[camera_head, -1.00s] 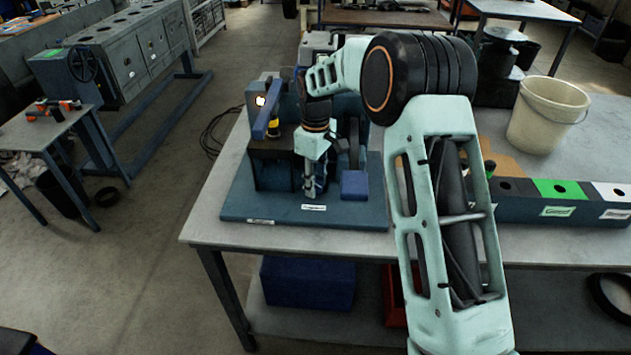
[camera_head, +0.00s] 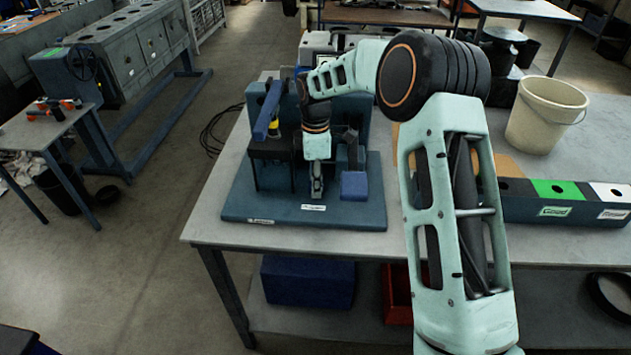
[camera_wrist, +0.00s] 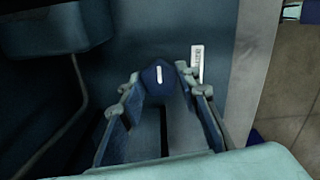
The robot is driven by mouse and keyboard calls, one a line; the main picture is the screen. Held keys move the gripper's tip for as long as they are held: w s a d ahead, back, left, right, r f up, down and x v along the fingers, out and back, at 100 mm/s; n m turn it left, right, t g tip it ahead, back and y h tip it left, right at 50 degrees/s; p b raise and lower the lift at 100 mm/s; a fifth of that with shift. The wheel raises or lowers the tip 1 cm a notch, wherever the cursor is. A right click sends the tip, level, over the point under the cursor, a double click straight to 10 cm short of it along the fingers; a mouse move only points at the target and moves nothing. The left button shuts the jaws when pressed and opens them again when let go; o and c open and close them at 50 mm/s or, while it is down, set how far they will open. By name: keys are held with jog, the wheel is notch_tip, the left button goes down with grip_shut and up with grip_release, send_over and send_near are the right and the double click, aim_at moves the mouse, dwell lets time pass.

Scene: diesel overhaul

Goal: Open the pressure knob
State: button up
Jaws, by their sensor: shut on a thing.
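The pressure knob (camera_wrist: 158,76) is a dark blue round knob with a white line on its top; the line stands nearly upright in the wrist view. My gripper (camera_wrist: 158,82) has its two fingertips on the left and right sides of the knob and is shut on it. In the head view my gripper (camera_head: 317,188) points down at the front of the blue test stand (camera_head: 245,208). The knob itself is hidden there by my fingers.
A blue block (camera_head: 355,186) on a lever stands just right of my gripper. A dark blue lever (camera_head: 268,112) rises on the left of the stand. A small white label (camera_wrist: 197,62) lies beside the knob. A white bucket (camera_head: 545,118) and a sorting rail (camera_head: 515,203) stand on the right.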

dwell(0.4)
jog(key=o, duration=1.1)
jog(key=shift+o, duration=0.2)
notch_tip(320, 180, up, 12)
